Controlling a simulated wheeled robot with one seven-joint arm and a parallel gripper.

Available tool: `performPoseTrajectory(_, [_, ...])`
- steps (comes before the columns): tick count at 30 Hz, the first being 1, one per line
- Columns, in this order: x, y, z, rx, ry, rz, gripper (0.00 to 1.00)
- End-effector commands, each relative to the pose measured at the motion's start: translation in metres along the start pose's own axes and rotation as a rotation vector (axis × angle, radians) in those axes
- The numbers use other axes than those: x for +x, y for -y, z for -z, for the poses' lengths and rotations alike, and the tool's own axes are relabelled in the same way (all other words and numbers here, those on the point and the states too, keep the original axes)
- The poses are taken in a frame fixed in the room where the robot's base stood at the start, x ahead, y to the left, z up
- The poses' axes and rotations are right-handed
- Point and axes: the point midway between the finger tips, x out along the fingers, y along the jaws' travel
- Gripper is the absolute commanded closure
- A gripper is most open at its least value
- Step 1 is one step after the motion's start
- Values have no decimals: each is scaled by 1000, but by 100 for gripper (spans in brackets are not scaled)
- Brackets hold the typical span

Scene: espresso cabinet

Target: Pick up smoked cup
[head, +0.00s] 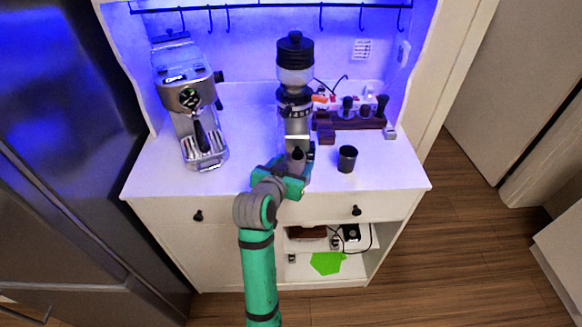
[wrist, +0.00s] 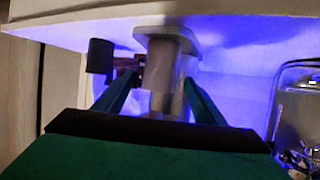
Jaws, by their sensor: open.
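The smoked cup (head: 347,158), small, dark and cylindrical, stands upright on the white cabinet top, right of my gripper. It also shows as a dark cylinder (wrist: 100,57) at the upper left of the wrist view, outside the fingers. My gripper (head: 299,156) is over the front of the counter, before the coffee grinder. In the wrist view its two green fingers (wrist: 160,82) are spread apart, with nothing held. A grey metallic part of the grinder (wrist: 165,65) shows between and beyond them. The cup's interior is not clear.
The coffee grinder (head: 295,75) stands behind my gripper. An espresso machine (head: 190,105) is at the left. A dark wooden stand with tools (head: 350,121) lies behind the cup. The counter (head: 392,172) right of the cup is clear. Hooks hang from a rail above.

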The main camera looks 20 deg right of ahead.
Motion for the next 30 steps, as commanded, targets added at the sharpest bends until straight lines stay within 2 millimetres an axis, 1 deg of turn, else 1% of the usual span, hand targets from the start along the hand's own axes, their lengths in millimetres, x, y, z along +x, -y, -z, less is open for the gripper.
performPoseTrajectory(1, [8, 2, 0, 0, 2, -1, 36])
performPoseTrajectory(3, [17, 2, 0, 0, 2, -1, 36])
performPoseTrajectory(6, [26, 3, 0, -1, 1, 1, 36])
performPoseTrajectory(9, [31, 1, 0, 0, 0, -1, 36])
performPoseTrajectory(15, [32, -2, 1, 2, 0, -6, 36])
performPoseTrajectory(16, [32, -2, 1, 2, 0, -6, 38])
performPoseTrajectory(17, [32, -2, 0, 1, 0, -5, 45])
performPoseTrajectory(18, [32, -1, 0, 1, 0, -5, 55])
performPoseTrajectory(20, [31, 0, 0, 1, 0, -3, 69])
performPoseTrajectory(21, [31, 1, 0, 0, 0, -2, 79])
performPoseTrajectory(22, [30, 2, 0, -1, 0, 0, 81])
performPoseTrajectory(30, [28, 8, -1, -4, 0, 8, 81])
